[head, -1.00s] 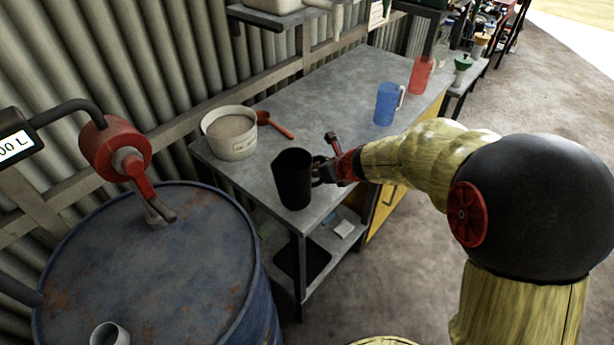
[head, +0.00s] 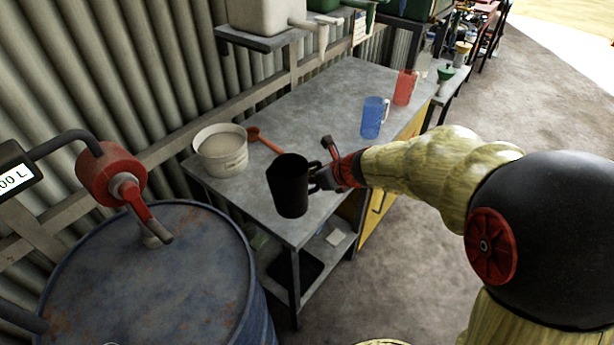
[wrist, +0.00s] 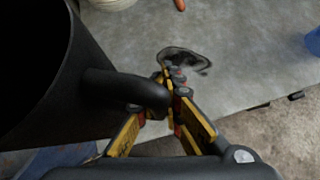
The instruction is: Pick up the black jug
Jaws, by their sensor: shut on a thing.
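The black jug (head: 288,188) is over the near end of the grey workbench (head: 325,110), with its mouth up and a slight tilt. My gripper (head: 322,177) is at its right side, shut on the handle. In the wrist view the jug (wrist: 40,75) fills the left side, and its handle (wrist: 125,88) runs to the yellow fingers of my gripper (wrist: 168,95). The jug's base is hidden in the wrist view. It looks slightly raised, but the gap under it is hard to judge.
A white tub (head: 221,155) and an orange scoop (head: 265,141) lie behind the jug. A blue jug (head: 372,120) and a red jug (head: 404,88) stand farther along the bench. A blue drum (head: 150,275) with a red pump (head: 110,172) stands at left.

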